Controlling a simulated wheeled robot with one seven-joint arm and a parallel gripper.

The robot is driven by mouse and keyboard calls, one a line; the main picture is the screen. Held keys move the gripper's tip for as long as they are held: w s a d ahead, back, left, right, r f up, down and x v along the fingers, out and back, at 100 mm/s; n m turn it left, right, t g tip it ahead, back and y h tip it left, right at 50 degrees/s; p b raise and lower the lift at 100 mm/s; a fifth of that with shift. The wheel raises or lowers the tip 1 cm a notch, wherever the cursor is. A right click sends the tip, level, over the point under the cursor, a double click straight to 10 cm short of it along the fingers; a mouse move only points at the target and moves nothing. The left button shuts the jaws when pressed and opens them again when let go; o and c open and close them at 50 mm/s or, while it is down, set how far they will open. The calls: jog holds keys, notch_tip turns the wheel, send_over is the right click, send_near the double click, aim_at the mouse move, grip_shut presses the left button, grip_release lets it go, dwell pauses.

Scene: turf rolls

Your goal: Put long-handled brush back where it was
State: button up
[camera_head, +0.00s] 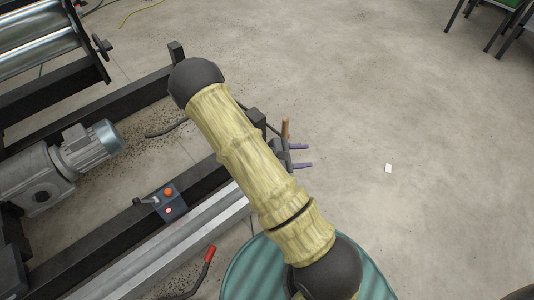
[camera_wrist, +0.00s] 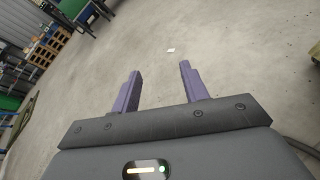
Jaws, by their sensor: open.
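My gripper (camera_head: 308,155) shows in the head view past my yellow-sleeved arm, with two purple fingers apart. In the wrist view my gripper (camera_wrist: 160,70) is open, with nothing between the fingers and bare floor beyond. A short upright brown wooden stick (camera_head: 285,127) shows just behind my gripper in the head view. It may be the handle of the long-handled brush, but its lower part is hidden by the arm and gripper, so I cannot tell. No brush head shows in either view.
A dark machine frame with a metal rail (camera_head: 150,255), a motor (camera_head: 60,165) and a button box (camera_head: 168,203) fills the left. A red-gripped lever (camera_head: 209,256) and a round teal top (camera_head: 240,272) are near the bottom. The floor (camera_head: 400,100) at right is mostly clear, with a white scrap (camera_head: 388,168).

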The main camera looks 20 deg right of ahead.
jog(key=s+a+r+m+t+y, duration=0.1)
jog(key=s+a+r+m+y, duration=0.2)
jog(key=a+r+m+y, duration=0.3)
jog(key=s+a+r+m+t+y, duration=0.2)
jog(key=s+a+r+m+y, duration=0.2)
jog(key=a+r+m+y, duration=0.3)
notch_tip(320, 180, up, 4)
jog(key=shift+a+f+t+y, duration=0.2)
jog(key=shift+a+t+y, duration=0.1)
jog(key=shift+a+y, duration=0.35)
jog(key=shift+r, duration=0.1)
jog(key=w+p+v, duration=0.2)
jog(key=p+v, duration=1)
jog(key=shift+w+r+p, duration=0.4)
jog(key=shift+r, duration=0.05)
jog(key=shift+f, duration=0.1)
